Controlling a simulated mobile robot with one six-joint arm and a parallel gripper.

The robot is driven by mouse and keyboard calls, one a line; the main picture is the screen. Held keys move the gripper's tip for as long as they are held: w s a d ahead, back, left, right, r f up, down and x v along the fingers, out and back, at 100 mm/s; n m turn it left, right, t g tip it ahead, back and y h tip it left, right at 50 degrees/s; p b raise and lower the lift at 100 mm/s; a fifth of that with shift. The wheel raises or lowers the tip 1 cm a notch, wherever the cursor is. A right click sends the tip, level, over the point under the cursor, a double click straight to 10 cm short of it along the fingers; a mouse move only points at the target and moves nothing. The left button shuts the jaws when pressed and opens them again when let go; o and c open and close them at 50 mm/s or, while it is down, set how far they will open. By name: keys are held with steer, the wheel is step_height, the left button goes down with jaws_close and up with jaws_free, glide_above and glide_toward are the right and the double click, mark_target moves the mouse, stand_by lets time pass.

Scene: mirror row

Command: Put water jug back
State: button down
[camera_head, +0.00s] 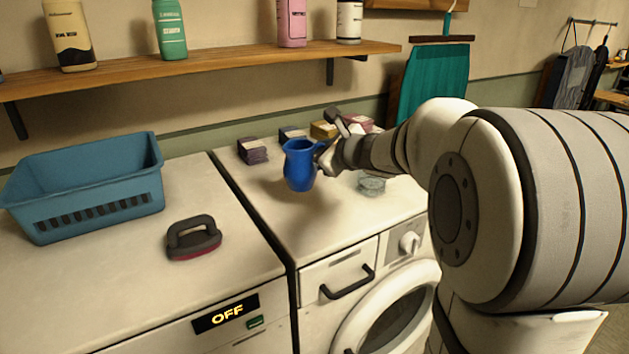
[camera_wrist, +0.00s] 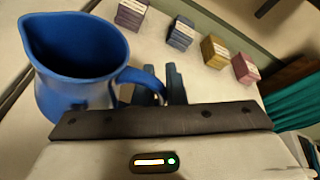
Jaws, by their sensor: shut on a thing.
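The blue water jug (camera_head: 300,166) is upright at the rear middle of the right-hand white machine's top, and a shadow lies on the top below and left of it. I cannot tell for sure whether its base touches the top. My gripper (camera_head: 326,158) is shut on the jug's handle from the right. In the wrist view the jug (camera_wrist: 72,60) fills the left side, its open mouth showing empty. The dark fingers (camera_wrist: 160,90) are at its handle, partly hidden behind the gripper's body.
Several small boxes stand behind the jug, including a purple one (camera_head: 252,150) and a yellow one (camera_head: 323,130). A glass dish (camera_head: 371,185) sits right of it. A blue basket (camera_head: 90,190) and a dark-handled brush (camera_head: 193,238) are on the left machine. A shelf (camera_head: 200,66) with bottles hangs above.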

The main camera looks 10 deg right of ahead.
steer(key=shift+f+b, duration=0.55)
steer(key=shift+f, duration=2.05)
steer(key=shift+f, duration=0.2)
steer(key=c, duration=1.5)
jaws_free()
steer(key=shift+r, duration=0.1)
steer(key=shift+s+r, duration=0.15)
steer(key=v, duration=1.1)
steer(key=shift+s, duration=0.4)
